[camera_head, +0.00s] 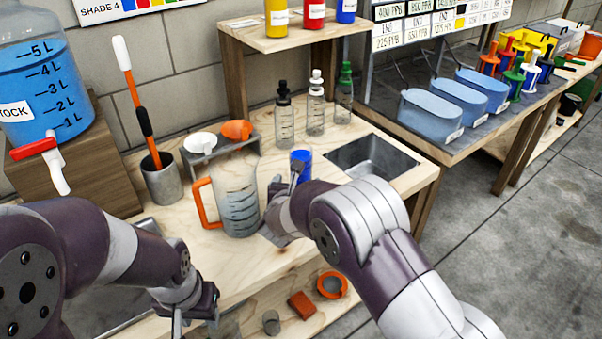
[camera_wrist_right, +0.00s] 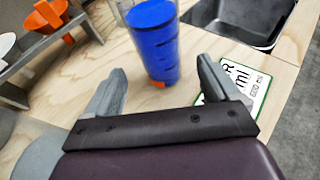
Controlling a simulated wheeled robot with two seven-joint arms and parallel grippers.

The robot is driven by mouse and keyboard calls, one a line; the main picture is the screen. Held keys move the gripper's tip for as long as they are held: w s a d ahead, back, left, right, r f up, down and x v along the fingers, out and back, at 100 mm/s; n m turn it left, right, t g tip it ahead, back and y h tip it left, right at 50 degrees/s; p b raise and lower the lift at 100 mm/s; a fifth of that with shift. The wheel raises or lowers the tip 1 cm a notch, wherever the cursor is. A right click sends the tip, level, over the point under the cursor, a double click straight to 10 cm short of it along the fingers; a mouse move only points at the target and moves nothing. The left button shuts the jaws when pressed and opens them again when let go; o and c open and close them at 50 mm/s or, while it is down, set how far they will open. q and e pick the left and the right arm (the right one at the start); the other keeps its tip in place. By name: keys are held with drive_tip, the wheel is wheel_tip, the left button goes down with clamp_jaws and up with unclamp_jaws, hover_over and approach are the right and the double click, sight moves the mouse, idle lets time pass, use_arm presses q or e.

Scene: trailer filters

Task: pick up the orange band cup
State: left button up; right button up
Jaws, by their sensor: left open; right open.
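A clear cup filled with blue (camera_head: 301,160) stands upright on the wooden bench, left of the sink. In the right wrist view the blue cup (camera_wrist_right: 153,40) shows a small orange patch near its base, apparently part of an orange band. My right gripper (camera_head: 284,196) is open, pointing at this cup. In the right wrist view its fingers (camera_wrist_right: 160,72) lie either side of the cup's lower part, with gaps visible; the cup stands just beyond the tips. My left gripper (camera_head: 197,312) is open and empty, low at the bench's front left.
An orange-handled pitcher (camera_head: 237,205) stands left of the right gripper. Several dropper bottles (camera_head: 284,120) stand behind the cup. The sink (camera_head: 370,160) is to its right. A labelled card (camera_wrist_right: 252,80) lies beside the right finger. A small stand (camera_head: 220,150) holds white and orange funnels.

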sight(299, 177)
drive_tip(key=x, duration=0.5)
drive_tip(key=shift+s, duration=0.15)
drive_tip(key=shift+c, duration=0.3)
drive_tip(key=c, duration=1.3)
drive_tip(key=shift+r, duration=0.15)
drive_tip(key=shift+r+p, duration=0.3)
drive_tip(key=shift+r, duration=1.6)
drive_tip(key=shift+s+d+r+b, duration=0.3)
drive_tip(key=shift+d+r, duration=0.85)
drive_tip(key=shift+d, duration=0.75)
drive_tip(key=shift+s+d+r+b, duration=0.3)
drive_tip(key=shift+d+r, duration=0.9)
drive_tip(key=shift+d, duration=0.7)
drive_tip(key=shift+s+d+r+b, duration=0.25)
drive_tip(key=shift+d+r, duration=0.9)
drive_tip(key=shift+d, duration=0.8)
